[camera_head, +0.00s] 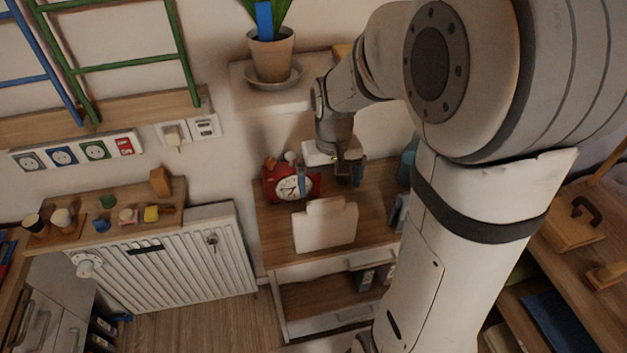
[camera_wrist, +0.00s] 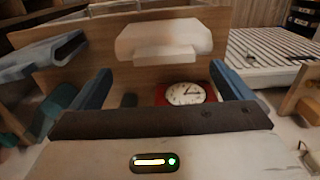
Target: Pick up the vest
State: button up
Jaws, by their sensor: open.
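The cream-white vest (camera_head: 325,223) appears to be the flat, folded-looking piece near the front of the small wooden cabinet's top (camera_head: 375,220). In the wrist view the vest (camera_wrist: 163,40) shows ahead of the fingers, near the top of the picture. My gripper (camera_head: 330,178) is above the back of the cabinet, behind the vest and close to the red alarm clock. In the wrist view its two blue fingers (camera_wrist: 160,70) are spread wide, with nothing held between them. The gripper is apart from the vest.
The red alarm clock (camera_head: 292,188) stands behind the vest, and shows between the fingers in the wrist view (camera_wrist: 185,94). Blue books (camera_head: 398,213) stand at the cabinet's right. A potted plant (camera_head: 271,55) is on a ledge above. A white radiator (camera_head: 165,262) is at left.

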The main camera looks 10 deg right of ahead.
aim_at(325, 200)
jog(key=shift+w+f, duration=0.25)
jog(key=shift+f, duration=0.1)
jog(key=f, duration=0.7)
jog(key=shift+w+a+f+p, duration=0.2)
jog(key=shift+w+a+p, duration=0.05)
jog(key=shift+w+p, duration=0.05)
jog(key=shift+c, duration=0.3)
jog(key=c, duration=1.1)
